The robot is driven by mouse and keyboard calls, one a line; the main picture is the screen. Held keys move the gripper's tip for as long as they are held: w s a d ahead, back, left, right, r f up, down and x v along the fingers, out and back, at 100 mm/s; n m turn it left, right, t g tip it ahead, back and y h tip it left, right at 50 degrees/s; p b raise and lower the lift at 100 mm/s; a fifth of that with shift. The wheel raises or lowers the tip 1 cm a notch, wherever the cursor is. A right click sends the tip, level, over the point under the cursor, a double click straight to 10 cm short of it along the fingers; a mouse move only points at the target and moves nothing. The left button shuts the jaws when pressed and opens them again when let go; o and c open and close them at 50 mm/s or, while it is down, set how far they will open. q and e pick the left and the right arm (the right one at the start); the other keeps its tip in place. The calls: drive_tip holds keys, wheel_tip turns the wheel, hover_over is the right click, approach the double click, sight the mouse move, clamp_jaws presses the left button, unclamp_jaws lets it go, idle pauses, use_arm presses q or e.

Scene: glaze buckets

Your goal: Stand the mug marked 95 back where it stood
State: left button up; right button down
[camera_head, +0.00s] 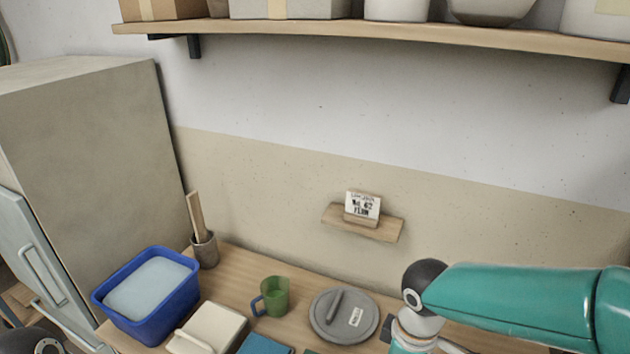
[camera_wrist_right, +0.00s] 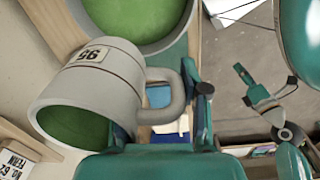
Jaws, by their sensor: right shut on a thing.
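The mug marked 95 (camera_wrist_right: 100,82), grey outside and green inside, is in the right wrist view. Its handle (camera_wrist_right: 172,98) is between the fingers of my right gripper (camera_wrist_right: 176,108), which is shut on it. The label reads upside down in this view, as does the FERN card, so the mug looks roughly upright. A round vessel of green glaze (camera_wrist_right: 135,18) shows past the mug's base. I cannot make out the held mug in the head view. A teal and black arm part, probably my left arm, shows at the right of the wrist view; its jaws are unclear.
A green mug (camera_head: 274,297) stands on the wooden table (camera_head: 240,262), left of a grey lid (camera_head: 340,331). A blue tub (camera_head: 160,313) and a tool pot (camera_head: 204,251) stand further left. A small wall shelf (camera_head: 382,229) holds the FERN card (camera_head: 362,207).

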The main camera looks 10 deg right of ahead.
drive_tip(key=w+f+m, duration=0.3)
drive_tip(key=w+m, duration=0.2)
drive_tip(key=w, duration=0.2)
drive_tip(key=w+f+m, duration=0.3)
drive_tip(key=w+m, duration=0.2)
drive_tip(key=w, duration=0.2)
drive_tip(key=shift+w+f, duration=0.15)
drive_tip(key=shift+f, duration=0.1)
drive_tip(key=shift+d, duration=0.1)
